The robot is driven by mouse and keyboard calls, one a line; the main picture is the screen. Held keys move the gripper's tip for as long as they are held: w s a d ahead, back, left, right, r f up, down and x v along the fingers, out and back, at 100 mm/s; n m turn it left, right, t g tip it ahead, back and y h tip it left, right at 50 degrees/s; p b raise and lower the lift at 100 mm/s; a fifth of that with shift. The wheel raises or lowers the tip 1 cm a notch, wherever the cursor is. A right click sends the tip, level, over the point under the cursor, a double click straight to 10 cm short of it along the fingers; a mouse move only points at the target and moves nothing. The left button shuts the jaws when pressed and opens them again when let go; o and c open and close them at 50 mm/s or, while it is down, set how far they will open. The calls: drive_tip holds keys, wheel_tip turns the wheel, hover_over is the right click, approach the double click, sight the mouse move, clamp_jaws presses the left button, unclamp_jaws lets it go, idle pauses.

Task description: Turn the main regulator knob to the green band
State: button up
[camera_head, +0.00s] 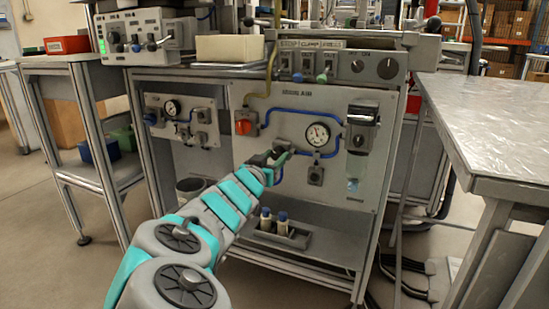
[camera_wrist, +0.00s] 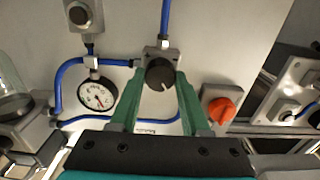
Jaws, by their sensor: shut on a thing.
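The main regulator knob (camera_wrist: 160,75) is black and round with a small pale mark on its face. It sits on a grey block on the main air panel (camera_head: 350,103). My gripper (camera_wrist: 157,82) has its two green fingers shut on the knob, one on each side. In the head view my gripper (camera_head: 280,153) reaches the panel left of the main gauge and mostly hides the knob. The white round main gauge (camera_head: 318,134) also shows in the wrist view (camera_wrist: 98,95). Its green band is too small to make out.
A red-orange rotary switch (camera_head: 243,123) is left of my gripper, and close to the right finger in the wrist view (camera_wrist: 222,108). Blue tubing runs around the gauge. A clear filter bowl (camera_head: 355,165) is at right. A smaller panel with another gauge (camera_head: 172,107) is at left.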

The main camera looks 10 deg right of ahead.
clamp_jaws()
drive_tip(key=shift+m, duration=0.3)
drive_tip(key=shift+m+p, duration=0.4)
drive_tip(key=shift+m, duration=0.7)
drive_tip(key=m+b, duration=0.2)
drive_tip(key=m, duration=0.2)
drive_tip(key=shift+f, duration=0.1)
drive_tip(key=m+b, duration=0.1)
drive_tip(key=m, duration=0.3)
drive_tip(key=shift+m, duration=2.2)
